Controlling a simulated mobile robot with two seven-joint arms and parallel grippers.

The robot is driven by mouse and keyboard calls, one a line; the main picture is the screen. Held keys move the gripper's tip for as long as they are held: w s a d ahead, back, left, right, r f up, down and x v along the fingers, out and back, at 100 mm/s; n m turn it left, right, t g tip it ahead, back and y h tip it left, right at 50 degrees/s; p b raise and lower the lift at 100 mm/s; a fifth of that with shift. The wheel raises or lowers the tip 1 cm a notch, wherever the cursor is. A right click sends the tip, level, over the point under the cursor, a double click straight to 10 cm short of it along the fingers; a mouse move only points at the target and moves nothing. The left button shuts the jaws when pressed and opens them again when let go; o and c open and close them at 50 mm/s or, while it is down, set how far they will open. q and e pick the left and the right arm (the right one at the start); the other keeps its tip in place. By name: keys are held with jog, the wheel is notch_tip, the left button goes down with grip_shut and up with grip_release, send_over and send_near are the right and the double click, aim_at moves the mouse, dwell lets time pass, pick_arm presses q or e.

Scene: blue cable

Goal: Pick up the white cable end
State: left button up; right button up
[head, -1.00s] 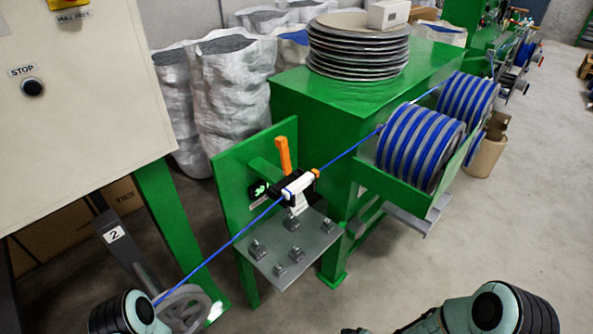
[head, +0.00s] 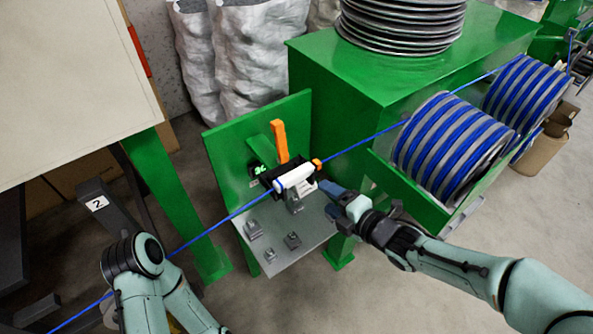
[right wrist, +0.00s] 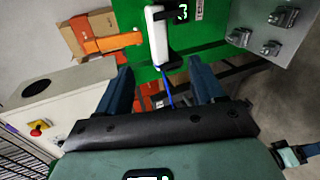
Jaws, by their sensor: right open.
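The blue cable (head: 222,219) runs taut from the lower left, through a black device with an orange lever (head: 279,140), to the striped reels. A white piece (head: 294,178) sits on the device; I cannot tell whether it is the cable end. My right gripper (head: 328,188) is open and empty, just right of the white piece. In the right wrist view, the white piece (right wrist: 157,38) is beyond the open fingers (right wrist: 161,78), and the cable (right wrist: 167,90) shows between them. My left arm is at the lower left; its gripper does not show.
A metal plate (head: 288,225) with several small clamps lies under the device, in front of a green panel (head: 226,165). The green cabinet (head: 345,85) bears stacked discs. Blue and grey reels (head: 445,145) stand at right. Open floor lies at the front.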

aim_at(297, 179)
jog(key=x, duration=0.7)
jog(key=shift+s+a, duration=0.1)
jog(key=shift+a, duration=0.1)
jog(key=x, duration=0.2)
jog(key=p+x, duration=0.1)
jog(key=x, duration=0.2)
jog(key=shift+w+a+r, duration=0.2)
jog(key=shift+w+a, duration=0.1)
jog(key=shift+w, duration=0.05)
pick_arm(q)
jog(key=shift+w+r, duration=0.4)
jog(key=shift+r, duration=0.3)
pick_arm(e)
jog(key=shift+s, duration=0.15)
pick_arm(q)
jog(key=shift+a, duration=0.1)
pick_arm(e)
jog(key=shift+f, duration=0.1)
jog(key=c, duration=1.2)
